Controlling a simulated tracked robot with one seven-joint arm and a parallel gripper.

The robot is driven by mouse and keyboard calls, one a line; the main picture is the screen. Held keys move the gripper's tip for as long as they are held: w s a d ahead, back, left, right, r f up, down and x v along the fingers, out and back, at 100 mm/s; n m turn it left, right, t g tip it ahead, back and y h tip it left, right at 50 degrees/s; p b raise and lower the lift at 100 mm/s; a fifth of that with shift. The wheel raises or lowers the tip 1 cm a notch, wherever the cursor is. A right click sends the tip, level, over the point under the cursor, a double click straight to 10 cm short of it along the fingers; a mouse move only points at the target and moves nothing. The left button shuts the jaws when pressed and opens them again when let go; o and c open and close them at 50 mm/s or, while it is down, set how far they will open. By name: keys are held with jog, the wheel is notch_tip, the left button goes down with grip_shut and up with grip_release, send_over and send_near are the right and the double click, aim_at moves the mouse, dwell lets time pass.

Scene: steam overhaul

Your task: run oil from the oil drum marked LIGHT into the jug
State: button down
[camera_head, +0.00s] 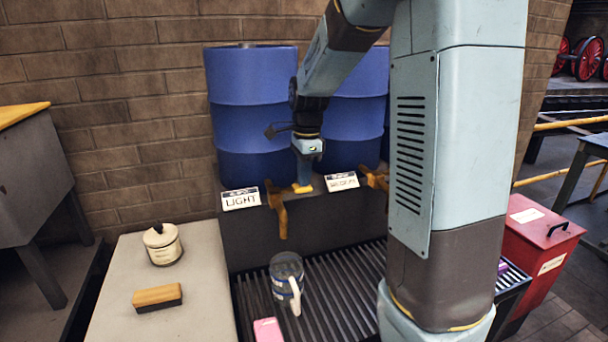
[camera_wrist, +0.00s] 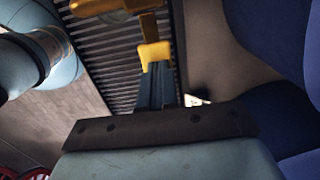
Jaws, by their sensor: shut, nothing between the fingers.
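The blue drum (camera_head: 250,110) at the left stands above a LIGHT sign (camera_head: 241,199). Its brass-yellow tap (camera_head: 279,208) points down over the slatted grating. The clear jug (camera_head: 287,278), with a blue-and-white band and pale handle, stands upright on the grating (camera_head: 335,285), roughly below the tap. I cannot tell whether it holds oil. My gripper (camera_head: 304,187) is shut and empty, its yellow fingertips just right of the tap's top; I cannot tell whether they touch it. The wrist view shows the shut fingertips (camera_wrist: 155,56) near a yellow tap (camera_wrist: 98,7).
A second blue drum (camera_head: 355,120), with its own sign (camera_head: 341,182) and tap (camera_head: 374,178), stands to the right. A pale bench at left holds a lidded pot (camera_head: 163,244) and a brush-like block (camera_head: 157,297). A pink object (camera_head: 268,330) lies in front. A red box (camera_head: 535,245) stands right.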

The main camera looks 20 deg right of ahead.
jog(key=shift+d+f+y, duration=0.35)
jog(key=shift+f+y, duration=0.2)
jog(key=shift+y, duration=0.35)
jog(key=shift+d+f, duration=0.1)
jog(key=shift+f, duration=0.35)
jog(key=shift+r, duration=0.15)
dwell(1.8)
jog(key=shift+r, duration=0.8)
jog(key=a+v, duration=0.1)
jog(key=v, duration=1.2)
jog(key=shift+r, duration=0.45)
